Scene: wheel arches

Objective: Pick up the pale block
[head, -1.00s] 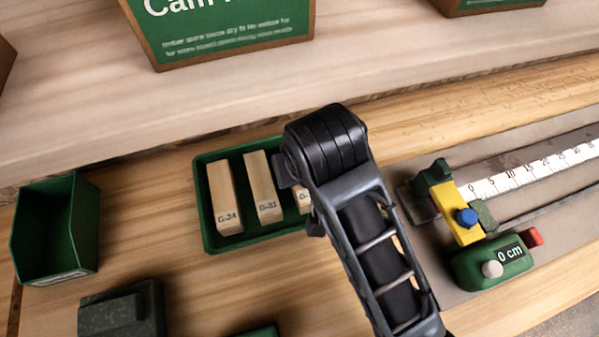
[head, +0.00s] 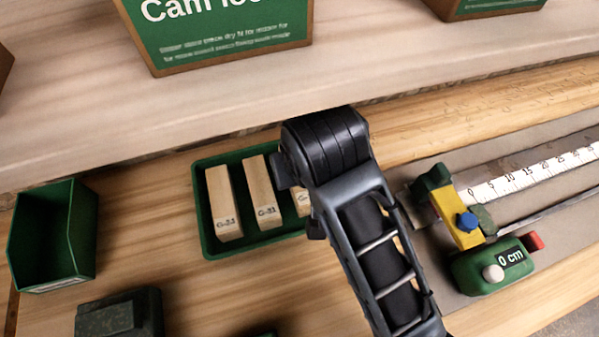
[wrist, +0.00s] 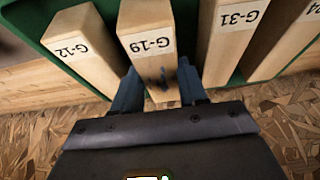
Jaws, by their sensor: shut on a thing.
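Several pale wooden blocks stand in a row in a green tray. In the wrist view my gripper (wrist: 158,80) has one finger on each side of the pale block labelled G-19 (wrist: 150,24) and is shut on it. Block G-12 (wrist: 75,40) is on its left and block G-31 (wrist: 228,40) on its right. In the head view my arm hides the gripper and most of the third block (head: 300,202); two blocks to its left (head: 224,200) (head: 260,188) show clearly.
The green tray (head: 206,243) lies on a wooden bench. An empty-looking green bin (head: 50,235) stands at left, with a dark block-like object (head: 120,314) below. A measuring rail with a yellow stop (head: 455,222) and a green "0 cm" unit (head: 490,268) is at right.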

